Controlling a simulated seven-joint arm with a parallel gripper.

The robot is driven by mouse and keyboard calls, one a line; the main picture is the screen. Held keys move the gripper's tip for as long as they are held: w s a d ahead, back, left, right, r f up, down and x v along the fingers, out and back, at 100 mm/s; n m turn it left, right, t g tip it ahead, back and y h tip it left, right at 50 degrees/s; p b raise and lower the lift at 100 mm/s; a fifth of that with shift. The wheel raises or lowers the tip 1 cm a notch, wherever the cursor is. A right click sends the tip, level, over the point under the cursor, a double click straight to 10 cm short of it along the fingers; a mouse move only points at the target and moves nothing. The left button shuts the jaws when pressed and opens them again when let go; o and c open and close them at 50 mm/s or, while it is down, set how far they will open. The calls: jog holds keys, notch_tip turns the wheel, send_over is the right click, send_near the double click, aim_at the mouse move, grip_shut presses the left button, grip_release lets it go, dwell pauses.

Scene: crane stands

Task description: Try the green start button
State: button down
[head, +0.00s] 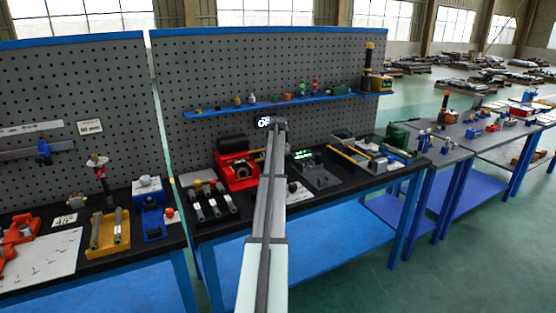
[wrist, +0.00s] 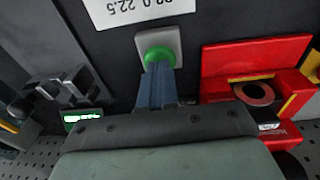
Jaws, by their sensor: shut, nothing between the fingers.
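The green button (wrist: 156,54) sits on a light grey square plate (wrist: 171,35) in the wrist view, on the dark bench top. My gripper (wrist: 158,69) is shut and empty. Its fingertips lie over the near edge of the button and hide part of it. I cannot tell whether they touch or press it. In the head view my arm hides the button and the fingers.
A dark grey device (wrist: 72,87) stands to the left, by a lit green display (wrist: 83,117). A white label (wrist: 135,10) lies beyond the button.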

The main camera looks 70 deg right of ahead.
jog(key=shift+f, duration=0.55)
jog(key=shift+a+f, duration=0.1)
jog(key=shift+f, duration=1.05)
notch_tip(320, 180, up, 15)
jog(key=a, duration=0.1)
jog(key=shift+s, duration=0.25)
dwell(0.7)
